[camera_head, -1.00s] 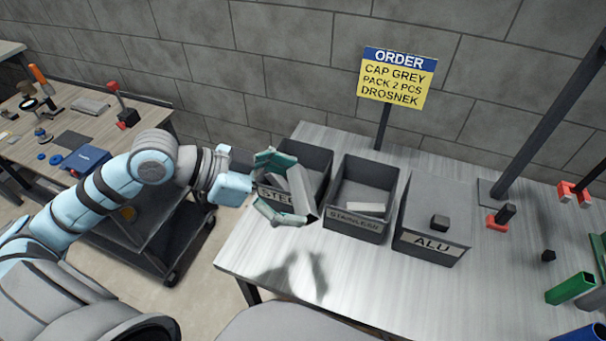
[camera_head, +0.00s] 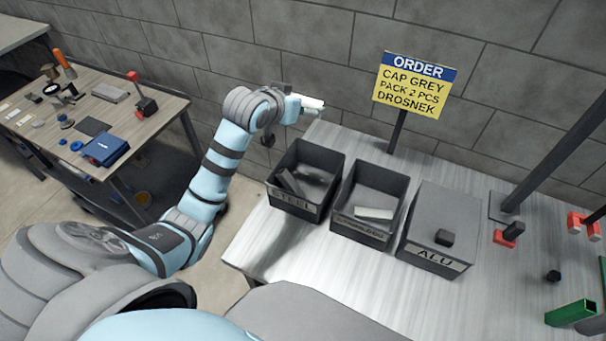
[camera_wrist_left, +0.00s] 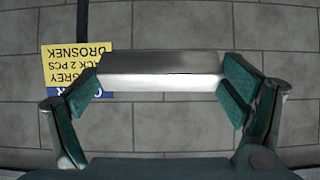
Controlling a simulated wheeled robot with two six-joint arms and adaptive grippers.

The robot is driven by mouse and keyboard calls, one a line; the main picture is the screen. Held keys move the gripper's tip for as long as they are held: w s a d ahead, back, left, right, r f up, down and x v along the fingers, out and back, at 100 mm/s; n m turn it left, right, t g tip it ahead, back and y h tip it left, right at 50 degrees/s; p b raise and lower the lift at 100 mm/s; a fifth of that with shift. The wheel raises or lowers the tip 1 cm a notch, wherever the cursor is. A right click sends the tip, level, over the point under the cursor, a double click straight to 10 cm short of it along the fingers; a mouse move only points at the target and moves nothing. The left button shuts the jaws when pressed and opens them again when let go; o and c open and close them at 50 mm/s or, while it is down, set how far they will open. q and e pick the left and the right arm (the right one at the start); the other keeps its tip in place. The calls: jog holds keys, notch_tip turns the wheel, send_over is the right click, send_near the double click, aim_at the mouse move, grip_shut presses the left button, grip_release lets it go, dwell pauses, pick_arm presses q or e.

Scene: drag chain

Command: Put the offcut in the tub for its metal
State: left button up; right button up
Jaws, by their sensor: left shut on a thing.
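My left gripper (camera_head: 306,105) is above the back left of the bench, near the wall, beyond the STEEL tub. It is shut on the offcut, a bright silvery bar (camera_wrist_left: 160,72) spanning the two green finger pads in the left wrist view. The grey STEEL tub (camera_head: 293,202) is open, with a metal bar (camera_head: 290,182) leaning inside. The STAINLESS tub (camera_head: 360,228) to its right is open, with a pale bar (camera_head: 374,213) inside.
The ORDER sign (camera_head: 415,83) stands on a post (camera_head: 398,130) behind the tubs. Dark posts, red-ended fixtures (camera_head: 509,236) and a green tube (camera_head: 571,313) stand to the right. A cart (camera_head: 95,122) with tools stands at left. The bench's front left is clear.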

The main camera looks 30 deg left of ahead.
pick_arm(q)
notch_tip(320, 180, down, 19)
jog(key=b, duration=0.2)
jog(key=shift+w+a, duration=0.2)
jog(key=shift+w, duration=0.1)
pick_arm(e)
jog(key=w+f, duration=0.2)
jog(key=shift+a+f, duration=0.15)
jog(key=shift+f, duration=0.15)
pick_arm(q)
jog(key=shift+f, duration=0.1)
jog(key=o, duration=1)
jog(key=shift+c, duration=0.2)
pick_arm(e)
jog(key=shift+s, duration=0.1)
pick_arm(q)
jog(key=shift+w, duration=0.1)
